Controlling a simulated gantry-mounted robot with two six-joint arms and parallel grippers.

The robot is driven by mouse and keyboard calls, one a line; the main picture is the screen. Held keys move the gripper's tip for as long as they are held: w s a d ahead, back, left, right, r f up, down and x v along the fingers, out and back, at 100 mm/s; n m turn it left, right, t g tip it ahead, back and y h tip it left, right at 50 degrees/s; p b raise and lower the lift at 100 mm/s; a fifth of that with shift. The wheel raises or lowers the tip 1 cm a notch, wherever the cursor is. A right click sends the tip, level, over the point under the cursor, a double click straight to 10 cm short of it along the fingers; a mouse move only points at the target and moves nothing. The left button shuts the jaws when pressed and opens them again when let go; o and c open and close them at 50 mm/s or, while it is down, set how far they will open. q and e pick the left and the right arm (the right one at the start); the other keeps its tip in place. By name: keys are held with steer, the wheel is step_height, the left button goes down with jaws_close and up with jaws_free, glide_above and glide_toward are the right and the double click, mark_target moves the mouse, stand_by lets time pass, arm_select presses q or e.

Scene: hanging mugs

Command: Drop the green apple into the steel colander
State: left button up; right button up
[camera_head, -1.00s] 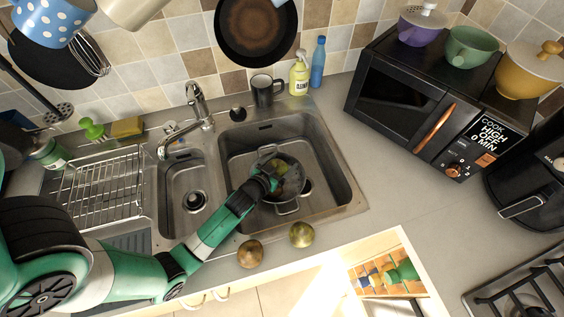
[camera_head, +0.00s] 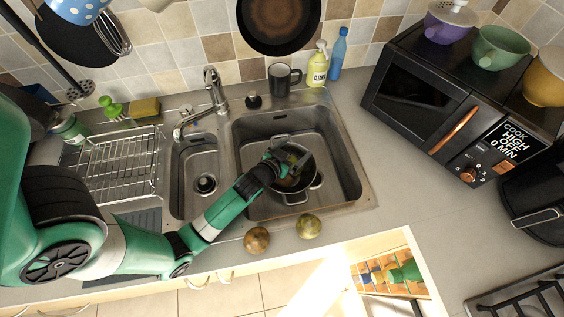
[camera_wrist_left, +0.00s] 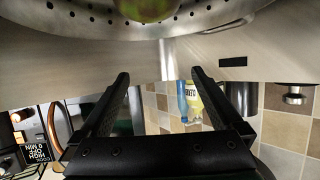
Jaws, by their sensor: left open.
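The steel colander (camera_head: 309,183) sits in the large right sink basin; its holed wall (camera_wrist_left: 200,18) spans the top of the left wrist view. A green apple (camera_wrist_left: 148,8) shows at the top edge of that view, over the colander's holes and beyond the fingertips. In the head view a greenish fruit (camera_head: 294,158) shows at the colander beside the fingers, partly hidden. My left gripper (camera_head: 289,154) is at the colander's rim, its fingers apart (camera_wrist_left: 158,78) with nothing between them. My right gripper is not in view.
A brownish round fruit (camera_head: 257,240) and a yellow-green round fruit (camera_head: 308,226) lie on the counter's front edge. The faucet (camera_head: 212,92), dark mug (camera_head: 281,79) and soap bottle (camera_head: 318,66) stand behind the sink. The microwave (camera_head: 428,105) is at right.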

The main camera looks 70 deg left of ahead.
arm_select(q)
steer(key=s+d+r+p, duration=0.2)
steer(key=s+d+r, duration=0.7)
steer(key=d+r, duration=0.1)
steer(key=shift+s+r, duration=0.25)
steer(key=shift+s, duration=0.15)
